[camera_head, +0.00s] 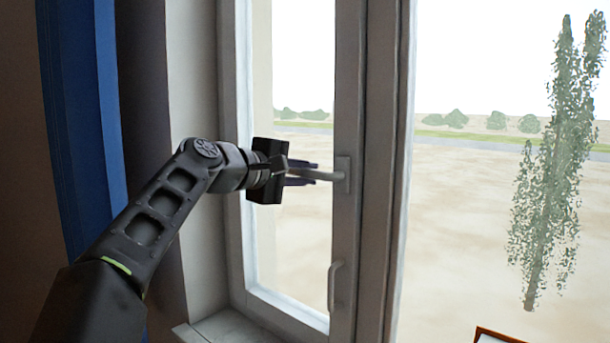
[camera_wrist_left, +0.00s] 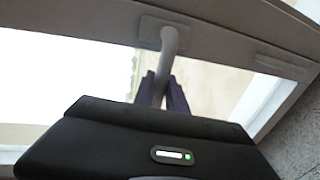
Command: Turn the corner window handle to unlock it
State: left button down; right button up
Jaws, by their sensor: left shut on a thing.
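The window handle (camera_head: 325,178) is a grey lever on a plate on the right stile of the left window sash. In the head view it points left, about level. My left gripper (camera_head: 302,175) reaches in from the left and is shut on the lever, with one dark finger above it and one below. In the left wrist view the handle (camera_wrist_left: 168,45) comes down from its plate on the frame and passes between the dark fingertips of my left gripper (camera_wrist_left: 163,90). The gripper's body hides the lever's free end there. My right gripper is not in view.
A second, fixed pull grip (camera_head: 335,288) sits lower on the same sash (camera_head: 347,110). A blue curtain (camera_head: 75,100) hangs at the left. The sill (camera_head: 225,328) is below. A brown-edged object (camera_head: 500,335) shows at the bottom right.

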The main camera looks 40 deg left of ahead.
pick_arm(q)
jog(key=c, duration=1.3)
grip_release()
jog(key=shift+c, duration=0.2)
jog(key=shift+s+r, duration=0.1)
jog(key=shift+s, duration=0.45)
jog(key=s+r+b, duration=0.1)
jog(key=s+b, duration=0.1)
jog(key=s, duration=0.4)
jog(key=shift+s+d+r, duration=0.15)
jog(key=shift+s+r, duration=0.05)
jog(key=shift+s, duration=0.1)
